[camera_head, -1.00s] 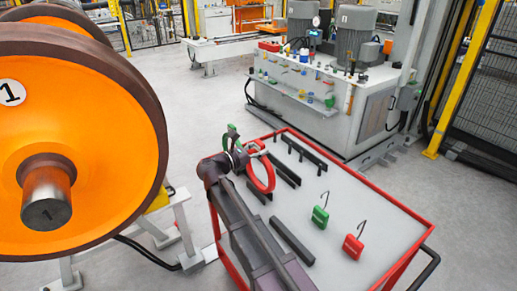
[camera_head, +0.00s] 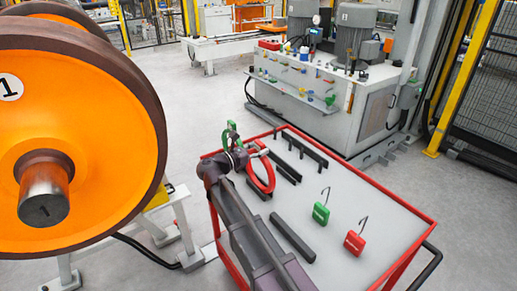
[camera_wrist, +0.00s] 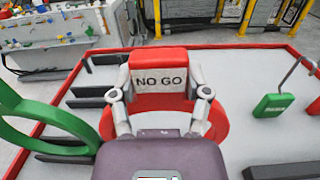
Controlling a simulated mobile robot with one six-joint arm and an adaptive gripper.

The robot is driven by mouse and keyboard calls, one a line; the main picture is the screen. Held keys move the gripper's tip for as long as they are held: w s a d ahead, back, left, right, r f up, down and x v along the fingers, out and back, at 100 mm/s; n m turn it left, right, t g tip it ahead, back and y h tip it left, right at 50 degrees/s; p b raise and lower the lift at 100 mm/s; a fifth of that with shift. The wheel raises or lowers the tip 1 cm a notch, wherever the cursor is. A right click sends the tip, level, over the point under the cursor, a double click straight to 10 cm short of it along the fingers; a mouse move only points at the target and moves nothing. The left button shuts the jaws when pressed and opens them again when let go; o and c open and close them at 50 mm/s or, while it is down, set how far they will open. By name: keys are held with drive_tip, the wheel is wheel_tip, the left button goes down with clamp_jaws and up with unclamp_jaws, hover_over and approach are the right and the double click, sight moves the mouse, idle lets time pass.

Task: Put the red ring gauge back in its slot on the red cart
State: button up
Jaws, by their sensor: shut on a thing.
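My gripper (camera_wrist: 161,92) is shut on the red ring gauge (camera_wrist: 159,54), its fingers on either side of the "NO GO" block. The gauge's red ring spreads behind and below the fingers in the wrist view. In the head view the red ring (camera_head: 271,180) hangs just right of my gripper (camera_head: 243,157), over the left part of the red cart (camera_head: 378,188). I cannot tell whether it touches the cart or a slot. Black slotted bars (camera_head: 286,172) lie on the cart top close to the ring.
A green ring gauge (camera_wrist: 22,108) stands close on the left in the wrist view. Green (camera_head: 321,214) and red (camera_head: 354,243) hooked blocks sit on the cart's right half. A long black bar (camera_head: 293,240) lies near my arm. The orange wheel (camera_head: 100,150) is left of the cart.

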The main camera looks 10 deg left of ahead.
drive_tip(key=shift+f+b, duration=0.5)
drive_tip(key=shift+f, duration=0.05)
drive_tip(key=o, duration=1.3)
drive_tip(key=shift+r, duration=0.1)
wheel_tip(320, 180, up, 12)
drive_tip(key=p, duration=1.2)
drive_tip(key=shift+s+a+f+n+t+y+b, duration=0.7)
drive_tip(key=shift+s+a+n+y, duration=1.65)
drive_tip(key=shift+a, duration=2.65)
drive_tip(key=shift+s+a+f+n+t+y+b, duration=0.65)
drive_tip(key=shift+s+a+n+y, duration=0.75)
drive_tip(key=shift+a+y, duration=2.7)
drive_tip(key=shift+s+a+f+n+t+y+b, duration=0.75)
drive_tip(key=shift+s+a+n+y, duration=1.15)
drive_tip(key=shift+a, duration=3.95)
drive_tip(key=shift+s+r, duration=0.1)
